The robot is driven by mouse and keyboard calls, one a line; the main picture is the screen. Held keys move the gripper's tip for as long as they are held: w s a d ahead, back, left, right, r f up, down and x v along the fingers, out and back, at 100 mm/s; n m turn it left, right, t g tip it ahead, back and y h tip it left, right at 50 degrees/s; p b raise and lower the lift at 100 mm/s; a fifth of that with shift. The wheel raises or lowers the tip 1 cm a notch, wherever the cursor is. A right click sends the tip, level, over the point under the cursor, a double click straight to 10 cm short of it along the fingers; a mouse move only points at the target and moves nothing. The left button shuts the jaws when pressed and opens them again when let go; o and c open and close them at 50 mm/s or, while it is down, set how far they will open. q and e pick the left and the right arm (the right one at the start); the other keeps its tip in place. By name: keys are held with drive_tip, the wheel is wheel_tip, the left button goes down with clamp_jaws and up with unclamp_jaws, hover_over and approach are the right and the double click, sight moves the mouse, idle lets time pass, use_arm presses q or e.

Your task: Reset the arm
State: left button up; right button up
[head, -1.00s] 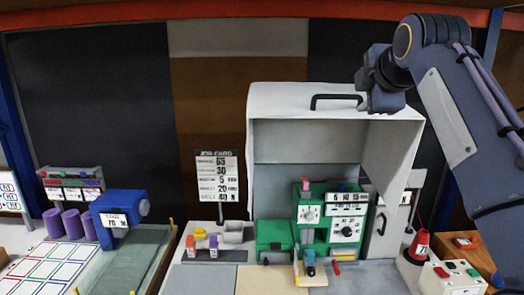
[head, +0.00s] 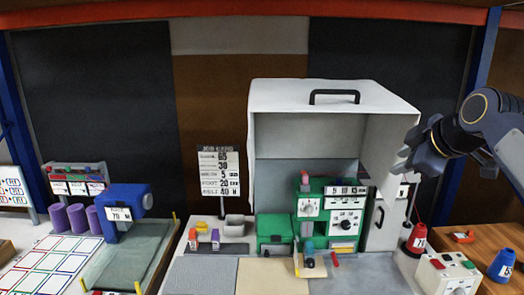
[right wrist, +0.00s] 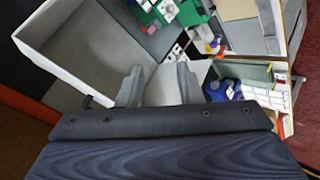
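My right arm comes in from the right in the head view, with its dark gripper (head: 412,160) in the air beside the right wall of the white hood (head: 400,140). In the right wrist view the two grey fingers (right wrist: 159,85) stand apart with nothing between them. The hood also shows there (right wrist: 60,85), beyond the fingers. My left gripper is not in view.
Under the hood stands a green machine (head: 312,208) with dials. A job card (head: 219,172), a blue unit (head: 124,206) and purple rolls (head: 76,218) are further left. A red cone (head: 417,238), a blue cone (head: 501,266) and a button box (head: 448,275) stand at right.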

drive_tip(key=s+a+f+m+g, duration=0.1)
drive_tip(key=s+a+f+m, duration=0.2)
drive_tip(key=s+f, duration=0.7)
drive_tip(key=s+a+f+m+g+y+b, duration=0.1)
drive_tip(key=s+a+f+m+g, duration=0.1)
drive_tip(key=s+f+m, duration=0.4)
drive_tip(key=s+a+f+m+g+y, duration=0.1)
drive_tip(key=s+a+f+m, duration=0.3)
drive_tip(key=s+f, duration=1)
drive_tip(key=shift+s+f+m, duration=0.35)
drive_tip(key=shift+f+m, duration=0.05)
drive_tip(key=shift+f, duration=0.1)
